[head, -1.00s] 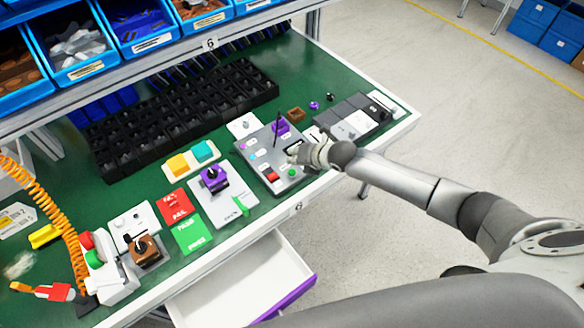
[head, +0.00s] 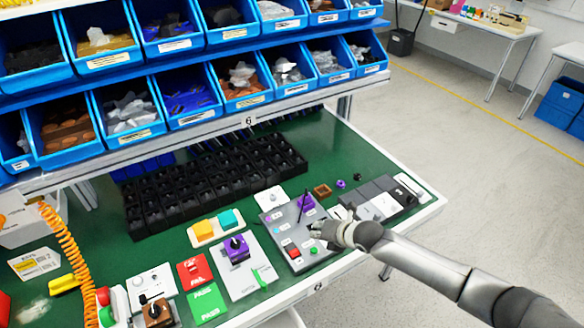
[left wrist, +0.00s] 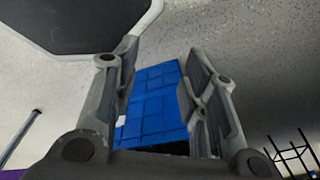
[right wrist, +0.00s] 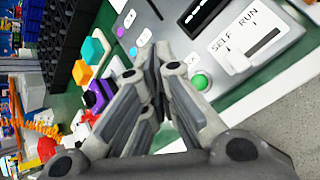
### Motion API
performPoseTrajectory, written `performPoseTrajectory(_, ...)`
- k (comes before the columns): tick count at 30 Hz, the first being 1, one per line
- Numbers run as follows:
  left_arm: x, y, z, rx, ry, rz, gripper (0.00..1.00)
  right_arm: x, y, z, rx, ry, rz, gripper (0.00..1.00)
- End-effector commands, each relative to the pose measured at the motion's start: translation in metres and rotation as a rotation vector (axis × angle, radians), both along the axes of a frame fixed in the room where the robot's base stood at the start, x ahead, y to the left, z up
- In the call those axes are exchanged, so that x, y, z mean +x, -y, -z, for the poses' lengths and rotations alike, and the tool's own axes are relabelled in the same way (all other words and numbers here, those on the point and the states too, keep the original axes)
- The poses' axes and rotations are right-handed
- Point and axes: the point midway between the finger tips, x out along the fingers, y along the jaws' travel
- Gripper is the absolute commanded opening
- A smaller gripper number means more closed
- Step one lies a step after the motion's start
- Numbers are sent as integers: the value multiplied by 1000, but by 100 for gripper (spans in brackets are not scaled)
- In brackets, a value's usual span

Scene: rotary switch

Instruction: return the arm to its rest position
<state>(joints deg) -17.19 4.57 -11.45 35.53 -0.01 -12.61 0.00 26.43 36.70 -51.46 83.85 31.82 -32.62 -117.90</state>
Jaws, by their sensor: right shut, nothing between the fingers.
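My right gripper (head: 318,231) is over the right part of the grey control panel (head: 279,232), coming in from the right. In the right wrist view its fingers (right wrist: 150,62) are together with nothing between them, above the panel; contact cannot be told. The panel carries a green round button (right wrist: 201,82), a switch marked SELF and RUN (right wrist: 252,42), a red button (head: 294,252) and a purple part (head: 306,203). My left gripper (left wrist: 157,70) shows only in the left wrist view, with its fingers apart and empty, above the floor away from the bench.
A white plate with a purple knob (head: 236,247) lies left of the panel on the green bench (head: 351,166). A black compartment tray (head: 215,184) and a shelf of blue bins (head: 245,83) stand behind. Open floor (head: 470,180) lies to the right.

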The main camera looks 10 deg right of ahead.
Motion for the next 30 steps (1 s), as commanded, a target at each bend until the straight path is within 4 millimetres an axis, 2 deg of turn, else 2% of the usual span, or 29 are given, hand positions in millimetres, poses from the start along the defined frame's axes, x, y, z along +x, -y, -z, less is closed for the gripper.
performPoseTrajectory(5,0,0,0,0,0,0,40,-6,-7,2,24,-18,14,0)
performPoseTrajectory(8,0,0,0,0,0,0,40,-27,-29,5,105,-79,74,0)
performPoseTrajectory(12,0,0,0,0,0,0,40,-76,-69,6,304,-239,270,0)
performPoseTrajectory(15,0,0,0,0,0,0,40,-113,-86,-1,457,-363,471,0)
performPoseTrajectory(17,0,0,0,0,0,0,40,-133,-90,-6,543,-431,607,0)
performPoseTrajectory(20,0,0,0,0,0,0,40,-166,-87,-16,680,-533,856,0)
performPoseTrajectory(22,0,0,0,0,0,0,40,-188,-78,-22,772,-592,1049,0)
performPoseTrajectory(27,0,0,0,0,0,0,40,-236,-47,-35,941,-666,1478,0)
performPoseTrajectory(30,0,0,0,0,0,0,40,-258,-30,-40,1006,-674,1669,0)
